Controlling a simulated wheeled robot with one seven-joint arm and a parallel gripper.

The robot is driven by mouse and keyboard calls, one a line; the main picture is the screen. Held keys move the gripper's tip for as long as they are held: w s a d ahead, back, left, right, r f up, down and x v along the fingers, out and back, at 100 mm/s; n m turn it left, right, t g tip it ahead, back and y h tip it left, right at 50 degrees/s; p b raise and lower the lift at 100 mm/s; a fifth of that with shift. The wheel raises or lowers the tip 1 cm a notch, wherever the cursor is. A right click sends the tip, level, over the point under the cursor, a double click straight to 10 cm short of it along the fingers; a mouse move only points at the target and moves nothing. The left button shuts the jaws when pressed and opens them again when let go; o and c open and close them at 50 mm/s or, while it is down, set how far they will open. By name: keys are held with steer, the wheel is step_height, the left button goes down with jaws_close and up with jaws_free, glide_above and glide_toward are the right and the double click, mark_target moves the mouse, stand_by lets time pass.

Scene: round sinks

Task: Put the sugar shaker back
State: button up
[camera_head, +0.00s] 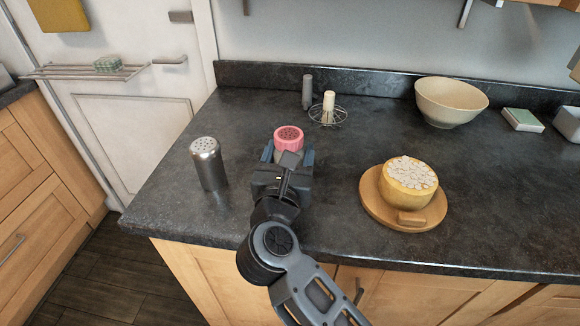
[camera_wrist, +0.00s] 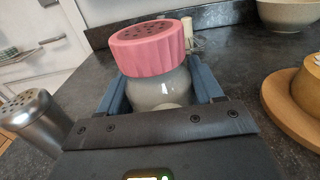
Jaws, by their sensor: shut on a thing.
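A shaker with a pink perforated lid (camera_head: 288,134) and a pale body is between the fingers of my gripper (camera_head: 288,155). In the wrist view the pink-lidded shaker (camera_wrist: 158,85) stands upright between both blue-grey fingers of my gripper (camera_wrist: 164,92), which is shut on it. I cannot tell whether its base touches the counter. A metal shaker with a perforated top (camera_head: 209,165) stands upright on the counter to the left, apart from my gripper; it also shows at the left of the wrist view (camera_wrist: 38,122). Which shaker holds sugar is not marked.
A round wooden board (camera_head: 372,207) with a yellow bowl of white pieces (camera_head: 408,184) is to the right. A wire stand (camera_head: 340,120), a grey cylinder (camera_head: 307,92) and a cream bowl (camera_head: 451,101) are behind. The dark counter (camera_head: 240,105) has free room at back left.

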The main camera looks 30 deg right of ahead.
steer(key=shift+f, duration=1.75)
steer(key=shift+f, duration=0.15)
steer(key=o, duration=1.1)
steer(key=b+v, duration=0.2)
steer(key=v, duration=0.9)
steer(key=shift+s+a+b, duration=0.1)
steer(key=shift+s+b, duration=0.05)
steer(key=shift+b, duration=0.25)
steer(key=shift+s+a, duration=0.2)
steer(key=shift+s, duration=0.1)
